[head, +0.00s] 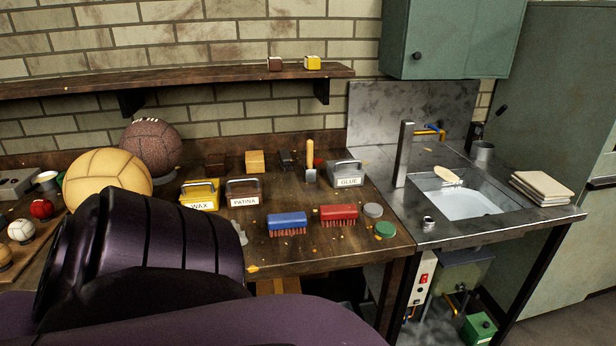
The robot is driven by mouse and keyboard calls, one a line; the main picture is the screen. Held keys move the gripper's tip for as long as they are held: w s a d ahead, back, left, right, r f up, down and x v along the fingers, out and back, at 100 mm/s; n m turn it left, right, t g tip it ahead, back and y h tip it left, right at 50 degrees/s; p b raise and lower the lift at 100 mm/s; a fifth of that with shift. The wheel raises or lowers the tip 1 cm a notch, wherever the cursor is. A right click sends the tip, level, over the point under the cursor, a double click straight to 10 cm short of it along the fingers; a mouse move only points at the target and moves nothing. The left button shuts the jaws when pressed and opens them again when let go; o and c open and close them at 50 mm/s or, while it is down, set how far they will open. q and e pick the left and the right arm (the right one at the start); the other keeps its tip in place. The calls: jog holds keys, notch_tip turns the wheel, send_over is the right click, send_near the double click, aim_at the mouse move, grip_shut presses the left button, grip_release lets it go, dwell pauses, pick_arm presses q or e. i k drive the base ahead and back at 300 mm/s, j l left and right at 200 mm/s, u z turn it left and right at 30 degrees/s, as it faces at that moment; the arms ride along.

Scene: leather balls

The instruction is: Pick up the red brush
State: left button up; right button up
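The red brush (339,214) lies on the wooden workbench, bristles down, near the bench's right part. A blue brush (287,223) lies just left of it, a small gap apart. A large dark purple arm link of mine fills the lower left of the head view and covers the front left of the bench. Neither gripper shows in the head view, and nothing is seen touching the red brush.
Wax (200,194), patina (244,192) and glue (347,174) containers stand behind the brushes. Round tins (373,210) sit right of the red brush. Large balls (107,179) are at left. A metal sink (468,202) adjoins at right. A wall shelf (180,80) runs above.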

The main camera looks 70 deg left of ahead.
aim_at(345, 214)
jog(key=u, duration=1.95)
